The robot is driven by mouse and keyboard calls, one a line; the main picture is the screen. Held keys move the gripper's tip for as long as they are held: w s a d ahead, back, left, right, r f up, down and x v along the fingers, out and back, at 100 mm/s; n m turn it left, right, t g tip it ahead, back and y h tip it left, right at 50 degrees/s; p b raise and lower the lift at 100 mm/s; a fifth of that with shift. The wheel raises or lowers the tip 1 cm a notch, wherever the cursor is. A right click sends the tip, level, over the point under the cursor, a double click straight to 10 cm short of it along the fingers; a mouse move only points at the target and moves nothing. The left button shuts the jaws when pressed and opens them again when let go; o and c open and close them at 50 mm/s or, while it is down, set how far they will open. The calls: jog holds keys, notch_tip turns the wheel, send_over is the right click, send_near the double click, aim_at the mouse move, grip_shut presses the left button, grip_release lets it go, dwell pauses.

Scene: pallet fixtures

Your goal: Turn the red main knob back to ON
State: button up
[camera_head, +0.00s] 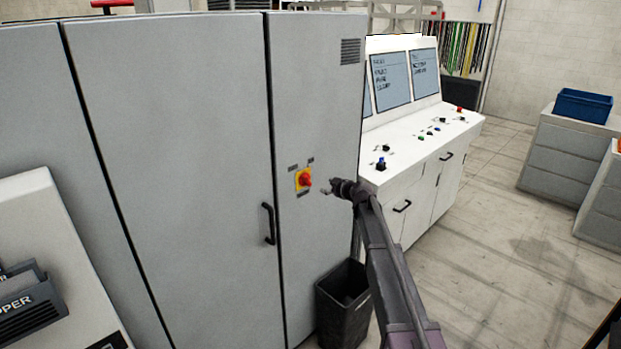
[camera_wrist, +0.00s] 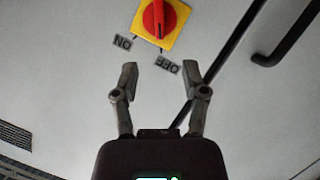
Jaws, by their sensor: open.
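The red main knob (camera_head: 305,179) sits on a yellow square plate on the grey cabinet's narrow right-hand panel. In the wrist view the red knob (camera_wrist: 157,16) is at the top, partly cut off by the frame edge, its grip running roughly up and down. The ON label (camera_wrist: 122,42) is below left of it and the OFF label (camera_wrist: 166,66) below it; both appear upside down. My gripper (camera_wrist: 160,74) is open and empty, its fingertips spread below the knob in this view. In the head view my gripper (camera_head: 329,190) is just right of the knob, apart from it.
A black door handle (camera_head: 268,223) is on the cabinet left of the knob. A dark bin (camera_head: 344,300) stands on the floor below. A white control console (camera_head: 420,145) with screens and buttons stands right of the cabinet. Open floor lies farther right.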

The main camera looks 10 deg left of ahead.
aim_at(309, 182)
jog(key=shift+w, duration=0.1)
dwell(0.3)
jog(key=b+x, duration=0.4)
jog(key=x, duration=0.9)
jog(key=shift+w+a+b, duration=0.2)
jog(key=shift+a+b, duration=0.15)
